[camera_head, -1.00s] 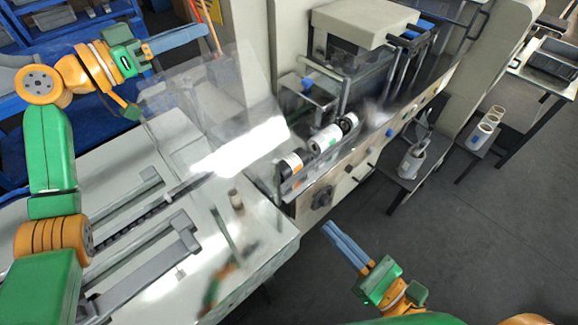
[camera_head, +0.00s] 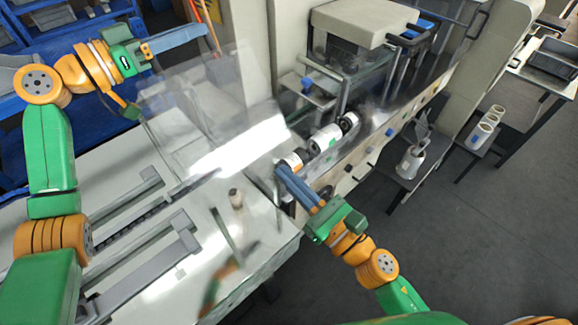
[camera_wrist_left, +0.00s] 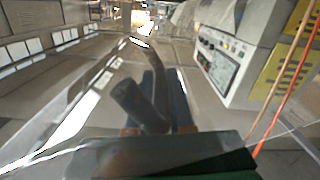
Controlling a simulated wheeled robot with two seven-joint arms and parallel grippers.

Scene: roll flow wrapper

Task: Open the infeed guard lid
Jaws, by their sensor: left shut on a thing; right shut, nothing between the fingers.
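The infeed guard lid (camera_head: 195,105) is a clear panel, standing tilted up over the left part of the machine in the head view. My left gripper (camera_head: 200,34) is at its upper far edge, its blue fingers shut. In the left wrist view a dark grey bar-like handle (camera_wrist_left: 135,103) lies between the fingers, with the clear panel around it. The exact contact is hard to see through the panel. My right gripper (camera_head: 281,168) is shut and empty, its fingertips beside the nearest roll (camera_head: 291,161) at the front edge of the machine.
More rolls (camera_head: 325,138) lie along the machine front. A small cylinder (camera_head: 236,199) stands on the light infeed table (camera_head: 125,165). A side stand with a roll (camera_head: 410,160) is to the right. The floor at lower right is open.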

